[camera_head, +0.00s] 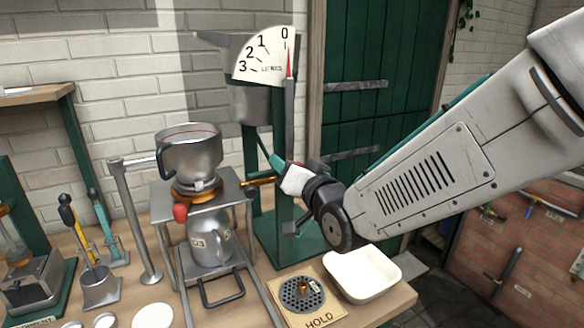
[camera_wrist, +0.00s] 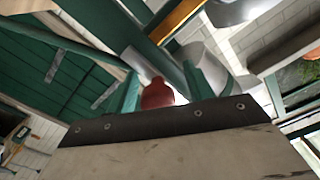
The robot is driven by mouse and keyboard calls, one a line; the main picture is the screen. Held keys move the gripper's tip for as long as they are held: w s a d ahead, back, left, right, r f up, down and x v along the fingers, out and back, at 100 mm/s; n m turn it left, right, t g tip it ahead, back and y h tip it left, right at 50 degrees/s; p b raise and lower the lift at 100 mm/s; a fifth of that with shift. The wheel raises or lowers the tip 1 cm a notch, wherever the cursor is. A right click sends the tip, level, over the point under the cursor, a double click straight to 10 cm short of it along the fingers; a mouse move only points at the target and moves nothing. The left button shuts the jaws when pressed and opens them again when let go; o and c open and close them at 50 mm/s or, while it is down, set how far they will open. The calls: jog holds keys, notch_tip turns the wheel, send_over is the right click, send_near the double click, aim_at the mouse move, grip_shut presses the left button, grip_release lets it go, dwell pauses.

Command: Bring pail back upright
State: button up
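Two vessels could be the pail, and I cannot tell which is meant. A steel handled vessel (camera_head: 190,150) sits with its mouth up in the stand, above a steel jug (camera_head: 210,240). A grey bucket-like vessel (camera_head: 249,104) is behind the litres dial (camera_head: 266,56); its top is partly hidden. My gripper (camera_head: 270,160) is in front of the dial's post, right of the steel vessel. In the wrist view its teal fingers (camera_wrist: 163,86) are apart, with a red knob (camera_wrist: 158,93) between them. The palm hides the knob's lower part, and firm contact is not visible.
The metal stand (camera_head: 238,190) and a side post (camera_head: 135,220) crowd the bench. A white tray (camera_head: 362,272) and a round grate marked HOLD (camera_head: 302,293) lie at the front right. A tool cup (camera_head: 100,288) stands left. My arm crosses before a green door (camera_head: 375,110).

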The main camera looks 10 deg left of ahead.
jog(key=v, duration=0.8)
jog(key=shift+a, duration=0.1)
jog(key=s+d+f+n+g+h, duration=0.2)
jog(key=s+d+f+g+h, duration=0.3)
jog(key=d+f+g+h, duration=0.5)
jog(key=s+d+r+m+g, duration=0.1)
jog(key=s+d+r+m, duration=0.1)
jog(key=s+d, duration=0.6)
jog(key=s+d+r+m+g+h, duration=0.1)
jog(key=s+d+r, duration=0.2)
jog(key=s+d, duration=0.6)
jog(key=shift+s+d+r+m+g, duration=0.3)
jog(key=shift+s+d+m, duration=0.1)
jog(key=shift+d, duration=3.15)
